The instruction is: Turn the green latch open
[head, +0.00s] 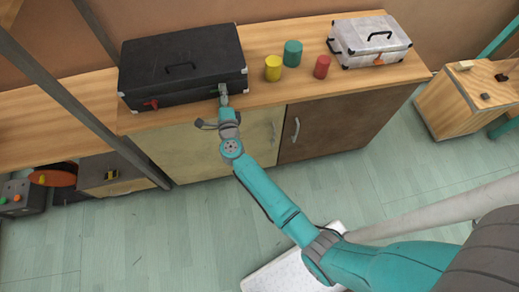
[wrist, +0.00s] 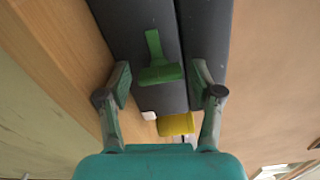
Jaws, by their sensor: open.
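The green latch (wrist: 160,73) is on the front of the black case (head: 182,65), near the seam between lid and body. In the wrist view it has a wide bar with a narrower arm. My gripper (head: 223,97) is at the case's front, towards its right end, and hides most of the latch in the head view. In the wrist view my gripper (wrist: 161,70) is open, with one finger on each side of the latch. I see gaps between the fingers and the latch; whether the tips touch the case I cannot tell.
A red latch (head: 151,104) is at the case's front left. Right of the case stand yellow (head: 273,68), teal (head: 292,53) and red (head: 322,67) cylinders, then a white case (head: 369,41). The wooden counter (head: 300,92) is clear in front of the cylinders.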

